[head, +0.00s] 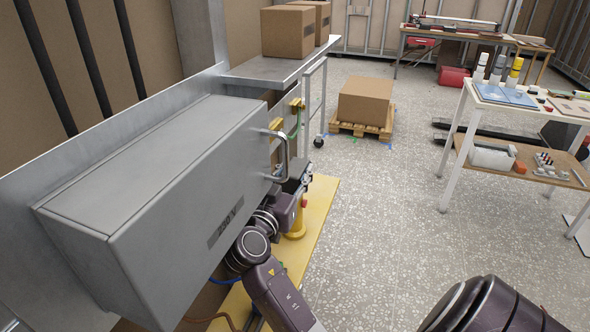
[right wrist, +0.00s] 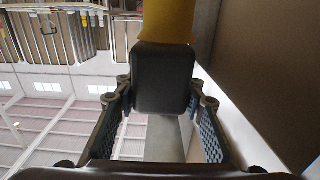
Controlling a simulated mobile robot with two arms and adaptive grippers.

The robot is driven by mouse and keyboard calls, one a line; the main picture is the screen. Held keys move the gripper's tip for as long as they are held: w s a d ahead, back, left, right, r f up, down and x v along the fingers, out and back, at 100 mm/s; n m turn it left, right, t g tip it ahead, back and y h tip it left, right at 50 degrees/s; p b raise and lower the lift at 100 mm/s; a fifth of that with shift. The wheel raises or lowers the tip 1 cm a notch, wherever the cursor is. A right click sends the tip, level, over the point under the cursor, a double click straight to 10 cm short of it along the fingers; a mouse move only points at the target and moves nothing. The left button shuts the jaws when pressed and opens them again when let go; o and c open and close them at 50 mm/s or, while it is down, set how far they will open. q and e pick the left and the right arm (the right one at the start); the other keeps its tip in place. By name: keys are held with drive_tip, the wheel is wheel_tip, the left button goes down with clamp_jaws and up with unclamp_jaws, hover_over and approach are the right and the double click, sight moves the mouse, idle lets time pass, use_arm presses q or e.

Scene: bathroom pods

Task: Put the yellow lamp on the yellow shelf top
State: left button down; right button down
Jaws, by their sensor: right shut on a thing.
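The yellow lamp (head: 297,224) shows in the head view as a yellow upright part just below my right gripper (head: 297,181). In the right wrist view, the lamp's yellow part (right wrist: 167,20) joins a dark block (right wrist: 165,80) between the fingers of my right gripper (right wrist: 165,100). The gripper is shut on this dark part. The yellow shelf top (head: 322,208) is the long yellow surface under and around the lamp. I cannot tell whether the lamp's lower end touches it. My left gripper is not in view.
A grey 230 V cabinet (head: 160,180) with a metal handle (head: 281,153) is close to my right gripper and hides part of the shelf. A metal bench (head: 265,70) bears cardboard boxes (head: 288,32). A box on a pallet (head: 365,100) and a white table (head: 500,100) stand beyond open floor.

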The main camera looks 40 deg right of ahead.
drive_tip(key=shift+f, duration=0.15)
drive_tip(key=c, duration=1.3)
unclamp_jaws()
drive_tip(key=shift+o, duration=0.2)
